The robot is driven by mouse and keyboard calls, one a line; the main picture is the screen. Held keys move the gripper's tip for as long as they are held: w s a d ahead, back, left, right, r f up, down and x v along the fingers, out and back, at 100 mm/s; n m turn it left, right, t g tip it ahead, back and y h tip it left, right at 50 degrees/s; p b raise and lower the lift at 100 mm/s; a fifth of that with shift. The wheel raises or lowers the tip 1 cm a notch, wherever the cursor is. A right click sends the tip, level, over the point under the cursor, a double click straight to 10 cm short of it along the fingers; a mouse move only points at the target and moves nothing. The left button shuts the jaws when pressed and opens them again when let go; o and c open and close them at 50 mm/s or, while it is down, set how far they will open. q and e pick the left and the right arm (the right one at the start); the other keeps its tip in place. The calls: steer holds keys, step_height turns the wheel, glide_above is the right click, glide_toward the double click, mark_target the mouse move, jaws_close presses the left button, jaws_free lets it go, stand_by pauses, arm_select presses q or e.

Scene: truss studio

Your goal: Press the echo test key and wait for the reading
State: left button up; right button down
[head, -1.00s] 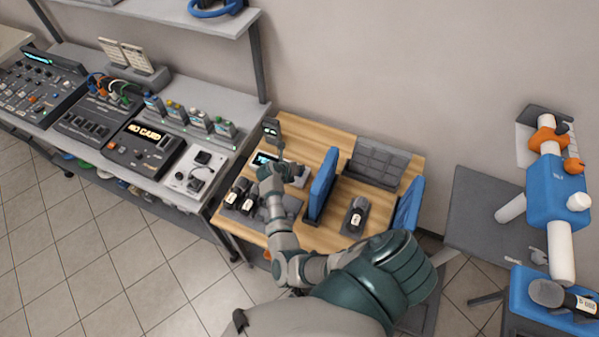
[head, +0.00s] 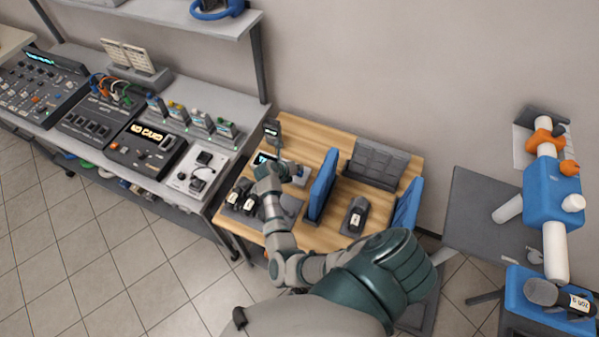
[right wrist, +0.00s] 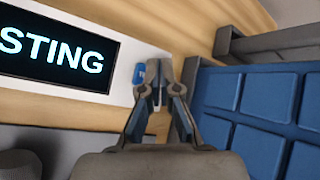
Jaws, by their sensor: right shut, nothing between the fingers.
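The echo test unit is a pale box on the wooden table, with a dark display (head: 263,158) glowing with text. In the right wrist view the display (right wrist: 62,50) shows the letters "STING"; the left part of the text is cut off. A small blue key (right wrist: 139,74) sits on the pale face right of the display. My right gripper (right wrist: 166,85) is shut and empty, its tips right beside the key; I cannot tell whether they touch it. In the head view my right gripper (head: 290,172) is small, over the unit. My left gripper is out of view.
Blue upright panels (head: 321,184) stand close right of my right gripper. Dark microphones (head: 242,195) lie at the wooden table's left, and another (head: 355,215) lies right of the panel. A grey bench (head: 75,60) with consoles stands left. A blue-and-white apparatus (head: 552,195) stands far right.

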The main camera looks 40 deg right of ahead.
step_height(320, 180, up, 5)
steer(key=p, duration=0.4)
steer(key=shift+f, duration=0.1)
stand_by(0.7)
